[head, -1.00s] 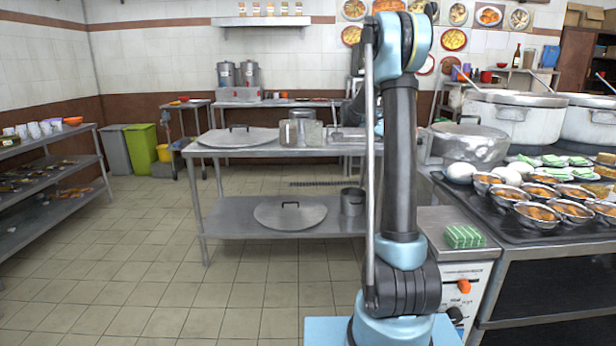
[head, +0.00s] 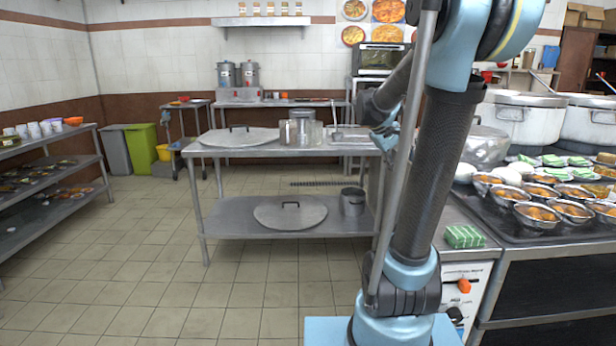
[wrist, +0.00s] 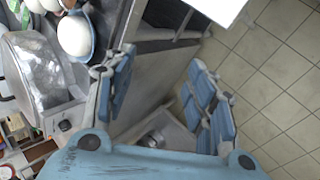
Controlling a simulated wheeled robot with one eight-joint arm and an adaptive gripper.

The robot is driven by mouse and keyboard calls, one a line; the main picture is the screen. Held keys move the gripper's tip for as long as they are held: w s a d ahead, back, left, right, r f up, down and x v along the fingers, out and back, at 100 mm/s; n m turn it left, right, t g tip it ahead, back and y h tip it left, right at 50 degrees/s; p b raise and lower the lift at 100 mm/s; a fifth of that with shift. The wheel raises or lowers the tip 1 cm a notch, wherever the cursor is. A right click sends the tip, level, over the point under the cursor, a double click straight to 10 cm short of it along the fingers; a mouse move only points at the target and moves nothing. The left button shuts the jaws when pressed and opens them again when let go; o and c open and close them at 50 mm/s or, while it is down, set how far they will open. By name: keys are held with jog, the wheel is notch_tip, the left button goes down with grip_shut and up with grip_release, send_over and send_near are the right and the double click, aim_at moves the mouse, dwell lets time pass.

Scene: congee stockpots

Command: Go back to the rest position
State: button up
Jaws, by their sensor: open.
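My gripper (wrist: 162,95) shows in the wrist view with its two blue-padded fingers well apart. Nothing is held between them. Beyond the fingers are a grey metal surface and the tiled floor. In the head view my arm stands upright at right of centre, leaning to the right, and its far end reaches back beside the steel table (head: 240,151).
The steel table carries a flat lid (head: 238,138) and containers. A shelf rack (head: 45,185) stands at left. The floor between is clear.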

jog(key=s+a+f+m+y, duration=0.1)
jog(key=s+a+f, duration=0.3)
jog(key=s, duration=0.4)
jog(key=s+a+f+m+y, duration=0.1)
jog(key=s+a+f+y, duration=0.2)
jog(key=s+f, duration=0.4)
jog(key=s+a+f+m+y, duration=0.1)
jog(key=s+a+f+y, duration=0.2)
jog(key=s+a+f, duration=0.3)
jog(key=s, duration=0.4)
jog(key=shift+s+t, duration=0.35)
jog(key=shift+t, duration=0.05)
